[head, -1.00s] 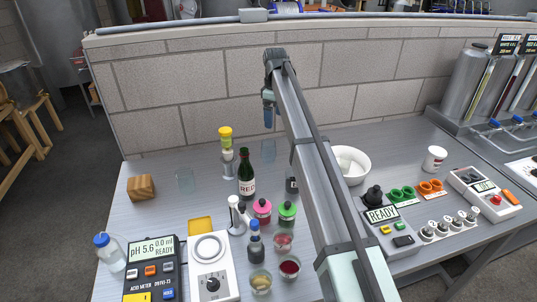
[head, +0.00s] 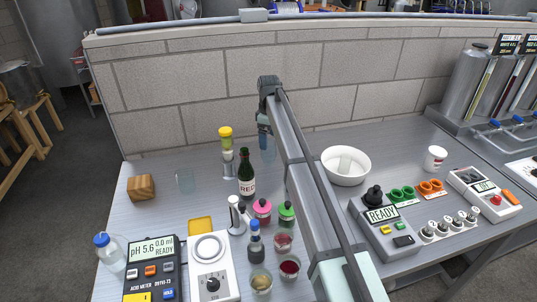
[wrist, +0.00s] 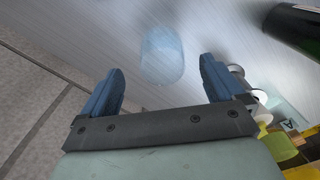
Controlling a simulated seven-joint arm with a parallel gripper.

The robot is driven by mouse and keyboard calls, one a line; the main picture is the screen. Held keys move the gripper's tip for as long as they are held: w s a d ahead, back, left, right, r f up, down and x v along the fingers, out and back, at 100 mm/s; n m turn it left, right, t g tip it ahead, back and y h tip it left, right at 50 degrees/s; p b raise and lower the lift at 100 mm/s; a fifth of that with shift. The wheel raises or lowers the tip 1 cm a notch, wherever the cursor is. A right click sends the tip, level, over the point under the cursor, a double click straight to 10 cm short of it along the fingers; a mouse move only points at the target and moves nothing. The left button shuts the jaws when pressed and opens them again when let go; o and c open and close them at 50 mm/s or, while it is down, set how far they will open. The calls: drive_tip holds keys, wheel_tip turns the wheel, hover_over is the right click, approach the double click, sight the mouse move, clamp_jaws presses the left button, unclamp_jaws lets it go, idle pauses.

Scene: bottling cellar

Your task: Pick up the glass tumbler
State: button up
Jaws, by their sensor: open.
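A clear glass tumbler (wrist: 162,55) stands upright on the grey bench, ahead of and between my fingertips in the wrist view. In the head view a clear glass (head: 268,154) near the back wall shows partly behind my gripper (head: 263,141). My gripper's blue fingers (wrist: 161,70) are spread apart with nothing between them, pointing down above the bench. The tumbler looks apart from both fingers.
A dark wine bottle (head: 246,178) and a yellow-capped stacked object (head: 226,142) stand left of my gripper. The block wall (head: 190,100) is close behind. A white bowl (head: 346,168) is to the right. Several small bottles and glasses crowd the front.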

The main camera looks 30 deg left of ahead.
sight(269, 147)
wheel_tip(269, 147, down, 5)
drive_tip(key=shift+s+d+r, duration=0.1)
drive_tip(key=shift+s, duration=0.05)
drive_tip(key=shift+c, duration=0.2)
drive_tip(key=c, duration=1.1)
drive_tip(key=shift+c, duration=0.2)
